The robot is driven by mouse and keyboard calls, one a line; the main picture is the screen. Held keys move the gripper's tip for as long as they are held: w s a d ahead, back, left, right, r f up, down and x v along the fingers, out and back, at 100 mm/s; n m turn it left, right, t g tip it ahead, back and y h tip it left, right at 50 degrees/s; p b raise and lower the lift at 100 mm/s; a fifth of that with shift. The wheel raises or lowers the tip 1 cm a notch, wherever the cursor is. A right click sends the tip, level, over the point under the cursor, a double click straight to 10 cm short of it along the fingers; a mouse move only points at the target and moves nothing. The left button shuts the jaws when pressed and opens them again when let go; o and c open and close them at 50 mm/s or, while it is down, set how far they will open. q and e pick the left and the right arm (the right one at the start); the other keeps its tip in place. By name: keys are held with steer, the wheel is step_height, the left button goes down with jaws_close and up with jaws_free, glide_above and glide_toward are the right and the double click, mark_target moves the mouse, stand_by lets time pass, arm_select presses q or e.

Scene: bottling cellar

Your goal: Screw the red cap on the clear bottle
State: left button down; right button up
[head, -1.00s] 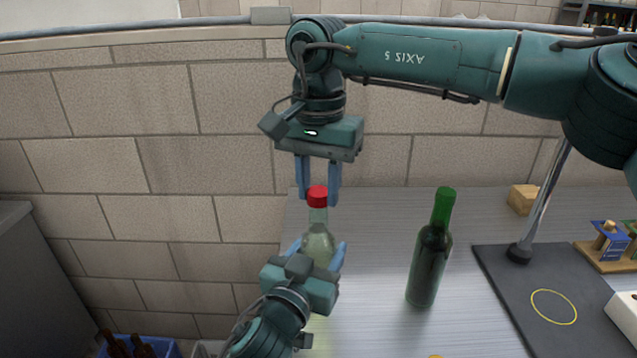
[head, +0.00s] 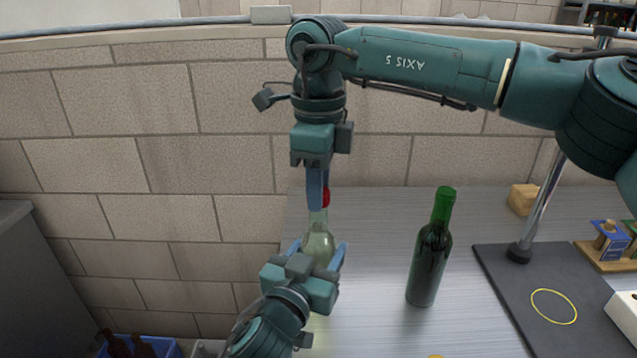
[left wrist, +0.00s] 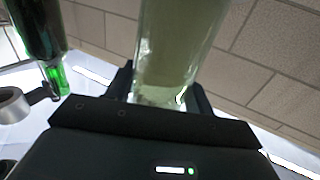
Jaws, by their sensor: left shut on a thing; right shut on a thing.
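The clear bottle (head: 318,243) stands upright near the left end of the metal table. My left gripper (head: 318,258) is shut on its body from the front; the bottle also fills the middle of the left wrist view (left wrist: 170,45) between the fingers. The red cap (head: 326,197) is at the top of the bottle's neck, partly hidden by a finger. My right gripper (head: 318,190) comes down from above and is shut on the cap. Whether the cap's threads are engaged cannot be seen.
A dark green bottle (head: 430,255) stands to the right on the table (head: 385,215). Further right are a black mat (head: 500,275) with a yellow ring, a metal post (head: 543,205), a wooden block (head: 522,198) and a small rack (head: 610,257). A blue crate (head: 170,350) is at lower left.

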steer(key=m, duration=0.8)
steer(key=shift+m, duration=0.4)
steer(key=m, duration=1)
steer(key=o, duration=1.1)
steer(key=shift+o, duration=0.2)
step_height(320, 180, up, 12)
